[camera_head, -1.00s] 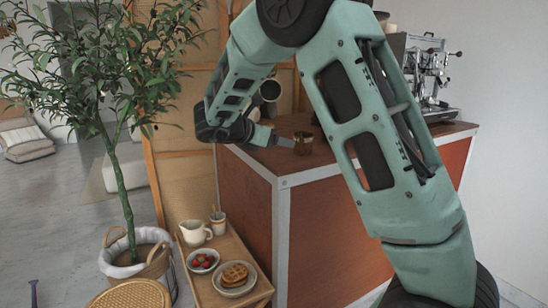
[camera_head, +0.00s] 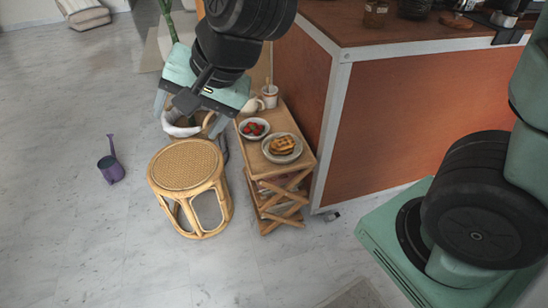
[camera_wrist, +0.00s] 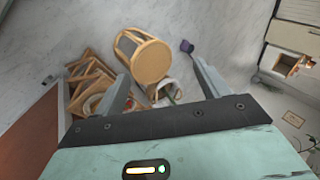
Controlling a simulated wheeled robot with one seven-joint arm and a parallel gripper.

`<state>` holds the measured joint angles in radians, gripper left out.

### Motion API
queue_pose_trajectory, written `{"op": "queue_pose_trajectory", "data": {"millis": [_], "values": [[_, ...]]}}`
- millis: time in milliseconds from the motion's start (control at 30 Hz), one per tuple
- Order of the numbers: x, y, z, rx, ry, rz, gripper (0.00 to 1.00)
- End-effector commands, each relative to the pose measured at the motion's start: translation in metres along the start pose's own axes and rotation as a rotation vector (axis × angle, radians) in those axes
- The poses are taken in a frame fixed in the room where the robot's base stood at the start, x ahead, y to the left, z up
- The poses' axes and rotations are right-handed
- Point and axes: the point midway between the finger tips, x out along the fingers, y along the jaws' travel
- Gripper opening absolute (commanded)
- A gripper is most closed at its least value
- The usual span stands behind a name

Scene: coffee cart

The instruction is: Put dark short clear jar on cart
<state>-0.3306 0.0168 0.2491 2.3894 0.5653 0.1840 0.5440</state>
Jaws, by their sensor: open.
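A small dark amber jar (camera_head: 376,14) stands upright on the dark wooden top of the cart (camera_head: 425,33), close to its left end; the upper edge of the head view cuts it off or nearly so. My gripper (camera_head: 189,116) is open and empty, pointing down over the floor to the left of the cart, well apart from the jar. In the wrist view, the fingers of my gripper (camera_wrist: 160,78) are spread with nothing between them. The jar does not show in the wrist view.
A folding side table (camera_head: 262,168) holds strawberries (camera_head: 253,129), waffles (camera_head: 282,145) and a cup. Other items share the cart top.

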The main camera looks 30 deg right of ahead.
Motion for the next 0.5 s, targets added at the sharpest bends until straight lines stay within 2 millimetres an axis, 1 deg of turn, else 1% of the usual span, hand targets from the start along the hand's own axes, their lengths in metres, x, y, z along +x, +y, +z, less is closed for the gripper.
{"op": "queue_pose_trajectory", "data": {"millis": [33,67,100,200,300,333,400,500], "values": [[-0.007,0.021,0.037,-0.239,-0.096,0.068,0.74],[-0.012,0.035,0.055,-0.377,-0.152,0.108,0.74],[-0.018,0.054,0.074,-0.546,-0.221,0.156,0.74],[-0.036,0.095,0.102,-0.874,-0.361,0.255,0.74],[-0.047,0.119,0.113,-1.056,-0.447,0.314,0.74],[-0.049,0.123,0.114,-1.087,-0.461,0.324,0.74],[-0.052,0.128,0.115,-1.125,-0.479,0.337,0.74],[-0.052,0.129,0.115,-1.131,-0.483,0.338,0.74]]}}
